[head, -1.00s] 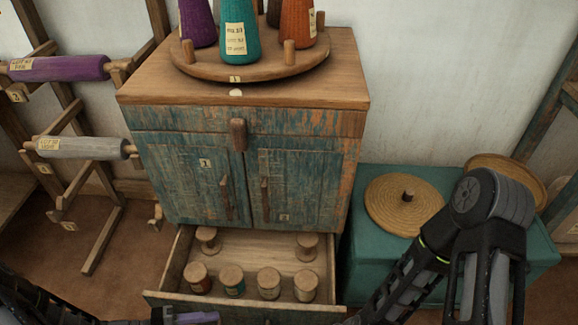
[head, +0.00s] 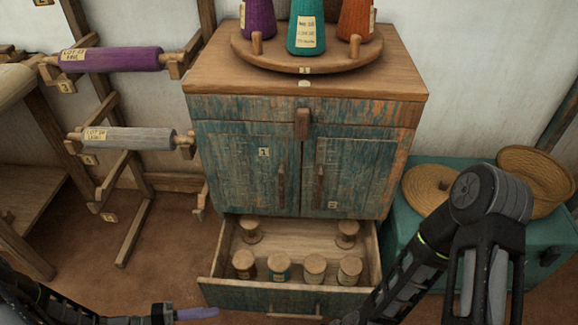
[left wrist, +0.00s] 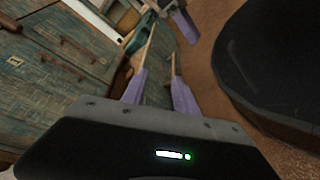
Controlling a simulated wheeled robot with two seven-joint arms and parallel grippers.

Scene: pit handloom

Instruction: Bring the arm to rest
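My left gripper (head: 195,314) is at the bottom edge of the head view, in front of and left of the open drawer (head: 262,297). In the left wrist view, its two purple fingers (left wrist: 159,92) stand apart with nothing seen held between them. My right arm comes in from the right, bent, its forearm running down in front of the teal chest. The right gripper is out of the head view. A purple finger (left wrist: 186,25) at the top of the left wrist view seems to be its finger; its opening cannot be judged.
The worn blue cabinet (head: 246,170) carries a round stand (head: 270,60) with coloured cones. Its open drawer holds several wooden spools. A rack with purple (head: 110,59) and grey (head: 125,138) rolls stands left. A teal chest (head: 400,240) with basketry stands right. Floor (head: 165,255) is clear before the rack.

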